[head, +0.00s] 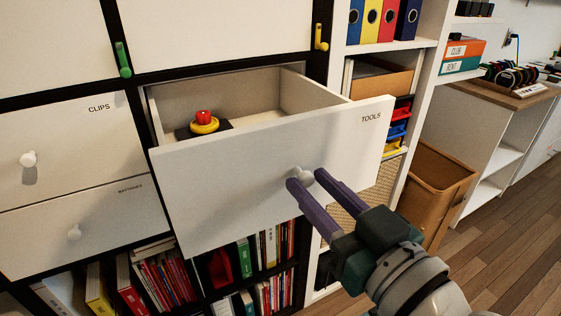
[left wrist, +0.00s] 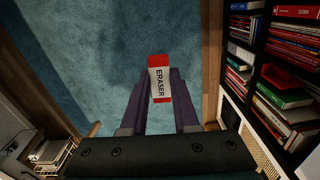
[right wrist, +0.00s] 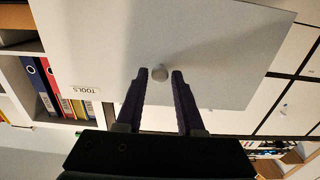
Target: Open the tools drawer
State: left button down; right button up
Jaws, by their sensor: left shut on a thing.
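The white TOOLS drawer (head: 240,165) is pulled out of the cabinet in the head view, with its inside showing. A round white knob (head: 305,176) is on its front; it also shows in the right wrist view (right wrist: 159,72). My right gripper (head: 305,178) is open, with its purple fingers on either side of the knob and gaps visible in the right wrist view (right wrist: 160,74). In the left wrist view, my left gripper (left wrist: 160,85) is shut on a red and white eraser (left wrist: 161,80). The left gripper is not in the head view.
A red and yellow item (head: 204,123) on a dark base is in the drawer. The CLIPS drawer (head: 75,145) and BATTERIES drawer (head: 110,222) are shut at the left. Books (head: 160,280) stand below. A brown bin (head: 438,185) is at the right, with wooden floor (head: 510,235) beyond.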

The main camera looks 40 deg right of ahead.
jog(key=shift+o, duration=1.3)
jog(key=v, duration=1.2)
jog(key=shift+b, duration=0.4)
